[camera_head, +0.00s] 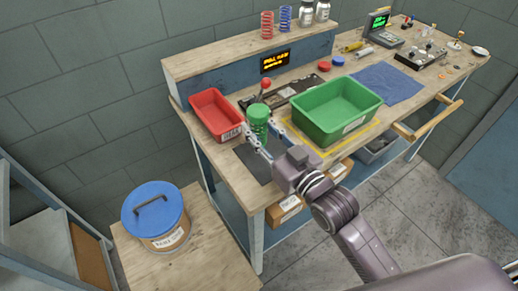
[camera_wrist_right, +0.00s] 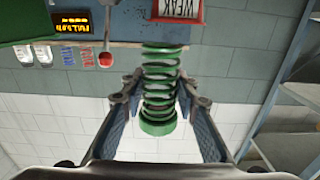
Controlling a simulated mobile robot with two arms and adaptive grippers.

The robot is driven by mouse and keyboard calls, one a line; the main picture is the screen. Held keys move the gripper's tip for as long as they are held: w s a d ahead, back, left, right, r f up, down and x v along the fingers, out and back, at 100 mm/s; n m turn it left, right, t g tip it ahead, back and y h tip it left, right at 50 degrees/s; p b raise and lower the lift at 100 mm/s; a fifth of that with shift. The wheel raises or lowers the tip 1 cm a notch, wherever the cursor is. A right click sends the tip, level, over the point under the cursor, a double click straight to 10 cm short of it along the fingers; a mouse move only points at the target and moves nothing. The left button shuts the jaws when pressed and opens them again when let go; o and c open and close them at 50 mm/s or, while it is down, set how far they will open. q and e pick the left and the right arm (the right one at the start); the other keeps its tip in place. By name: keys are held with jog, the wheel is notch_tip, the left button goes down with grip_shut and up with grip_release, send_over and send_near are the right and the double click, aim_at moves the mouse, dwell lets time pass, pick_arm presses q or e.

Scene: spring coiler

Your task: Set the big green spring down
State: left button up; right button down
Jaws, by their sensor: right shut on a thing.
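The big green spring (camera_head: 258,113) stands upright over the bench's near-left part, between the red bin and the green bin. My right gripper (camera_head: 263,136) is shut on it, with one finger on each side. In the right wrist view, the picture is upside down and the coils of the spring (camera_wrist_right: 160,75) sit between the two fingertips (camera_wrist_right: 158,88). Whether the spring's lower end touches the bench top cannot be told. My left gripper is not in view.
The red bin (camera_head: 203,101) is close left of the spring, and the green bin (camera_head: 318,131) stands to its right. A red-knobbed lever (camera_head: 265,85) is just behind. Red (camera_head: 267,24) and blue (camera_head: 285,18) springs stand on the shelf. A blue-lidded bucket (camera_head: 155,213) stands left.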

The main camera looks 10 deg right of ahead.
notch_tip(320, 180, down, 7)
jog(key=shift+r, duration=0.15)
jog(key=shift+f, duration=0.25)
jog(key=shift+f, duration=0.1)
jog(key=c, duration=1.5)
grip_release()
jog(key=shift+f, duration=0.1)
jog(key=b+v, duration=0.2)
jog(key=v, duration=1)
